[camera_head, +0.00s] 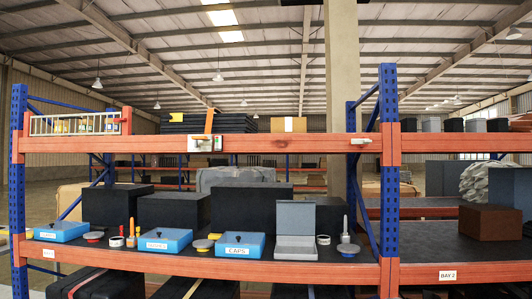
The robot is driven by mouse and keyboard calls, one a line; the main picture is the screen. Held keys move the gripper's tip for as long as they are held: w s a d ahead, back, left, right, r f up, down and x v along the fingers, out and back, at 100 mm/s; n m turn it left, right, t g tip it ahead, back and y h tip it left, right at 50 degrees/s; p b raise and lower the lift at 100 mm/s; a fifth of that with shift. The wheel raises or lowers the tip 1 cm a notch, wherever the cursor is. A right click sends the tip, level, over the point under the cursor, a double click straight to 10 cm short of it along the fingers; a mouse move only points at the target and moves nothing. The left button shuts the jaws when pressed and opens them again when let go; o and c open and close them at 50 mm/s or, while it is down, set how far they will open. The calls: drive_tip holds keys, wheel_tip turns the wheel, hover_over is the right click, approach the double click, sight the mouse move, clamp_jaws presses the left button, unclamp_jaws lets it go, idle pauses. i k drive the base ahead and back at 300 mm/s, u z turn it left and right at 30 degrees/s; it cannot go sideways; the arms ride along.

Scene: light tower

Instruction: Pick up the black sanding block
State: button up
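I cannot make out for sure which thing is the black sanding block. Large black boxes (252,207) stand at the back of the middle shelf (195,266), along with another black box (117,204) at the left. Small tools lie at the shelf's front, too small to tell apart well; one is a grey piece with an upright stem (348,246) at the right. My gripper is not in view.
Blue lidded boxes with labels (240,245) line the shelf front, with an open grey case (296,244) beside them. Small round discs (204,245) and an orange-handled tool (131,232) stand between. Blue uprights (389,170) and orange beams (290,144) frame the shelf. A brown box (490,222) sits at right.

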sight(104, 229)
drive_tip(key=u, duration=0.25)
drive_tip(key=i, duration=0.7)
drive_tip(key=u, duration=1.05)
drive_tip(key=i, duration=2)
drive_tip(key=u, duration=0.35)
